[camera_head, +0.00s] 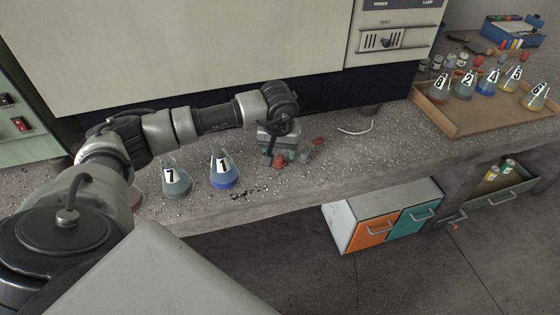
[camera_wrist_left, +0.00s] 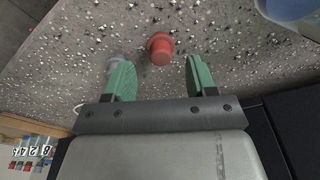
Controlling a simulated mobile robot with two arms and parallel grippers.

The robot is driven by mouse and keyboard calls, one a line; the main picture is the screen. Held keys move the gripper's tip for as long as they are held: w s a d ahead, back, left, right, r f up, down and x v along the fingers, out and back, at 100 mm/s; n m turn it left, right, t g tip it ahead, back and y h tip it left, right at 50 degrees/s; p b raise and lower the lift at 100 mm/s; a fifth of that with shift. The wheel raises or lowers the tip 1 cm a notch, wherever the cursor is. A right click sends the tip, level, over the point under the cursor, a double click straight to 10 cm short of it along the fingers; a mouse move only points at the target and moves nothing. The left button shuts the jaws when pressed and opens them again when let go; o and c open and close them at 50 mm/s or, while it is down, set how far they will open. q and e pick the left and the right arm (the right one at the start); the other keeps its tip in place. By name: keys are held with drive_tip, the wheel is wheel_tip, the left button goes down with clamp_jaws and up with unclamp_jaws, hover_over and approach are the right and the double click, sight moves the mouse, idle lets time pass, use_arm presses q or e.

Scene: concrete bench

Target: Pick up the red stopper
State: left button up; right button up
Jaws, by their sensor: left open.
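The red stopper (camera_head: 280,162) stands on the speckled concrete bench top, close to the front edge. In the left wrist view the red stopper (camera_wrist_left: 160,48) is just beyond the green fingertips, roughly centred in the gap and not gripped. My left gripper (camera_wrist_left: 160,72) is open and empty. In the head view my left gripper (camera_head: 283,153) points down at the bench beside the stopper, and the wrist partly hides its fingers. A grey stopper (camera_head: 305,157) is just to the right; in the wrist view it is partly behind the left finger. My right gripper is not in view.
Another small red object (camera_head: 320,141) lies farther right. Flask 1 (camera_head: 224,178), with blue liquid, and flask 7 (camera_head: 177,181) stand to the left. A wooden tray (camera_head: 455,131) with several numbered flasks is at the right. The bench front edge is close to the stoppers.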

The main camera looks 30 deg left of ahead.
sight(279, 162)
use_arm(q)
drive_tip(key=shift+w+a+f, duration=0.1)
drive_tip(key=shift+f, duration=0.65)
drive_tip(key=shift+w+a+f, duration=0.1)
drive_tip(key=shift+f, duration=0.6)
drive_tip(key=c, duration=1)
drive_tip(key=shift+r, duration=0.1)
drive_tip(key=shift+r, duration=0.1)
